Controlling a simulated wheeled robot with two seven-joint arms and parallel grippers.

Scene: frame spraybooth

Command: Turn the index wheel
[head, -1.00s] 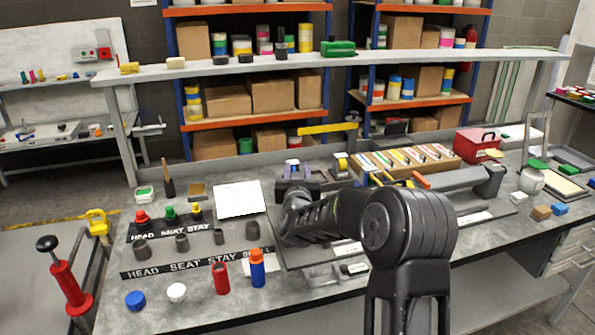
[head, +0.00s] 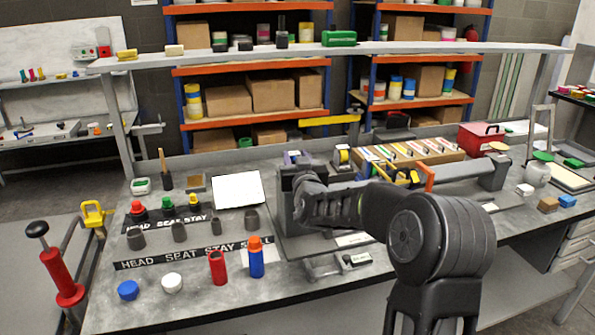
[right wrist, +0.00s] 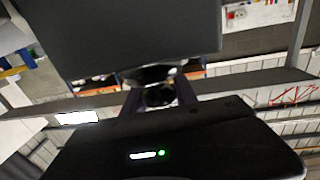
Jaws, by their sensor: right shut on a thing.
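My right gripper (head: 296,160) reaches over the bench to a dark grey fixture at its middle, with its forearm crossing from the lower right. In the right wrist view, purple-edged jaws (right wrist: 160,95) are shut on a dark round part that I take to be the index wheel (right wrist: 160,97). Most of the wheel is hidden by the gripper and wrist, so its markings and angle cannot be read. In the head view the wheel is hidden behind my wrist. My left gripper is not in view.
Left of the fixture stand grey cups, a red bottle (head: 217,267) and a blue bottle with an orange cap (head: 256,257). A white sheet (head: 239,189) lies behind them. A wooden rack (head: 412,152) and a red box (head: 481,137) stand right. A long shelf (head: 400,47) spans the back.

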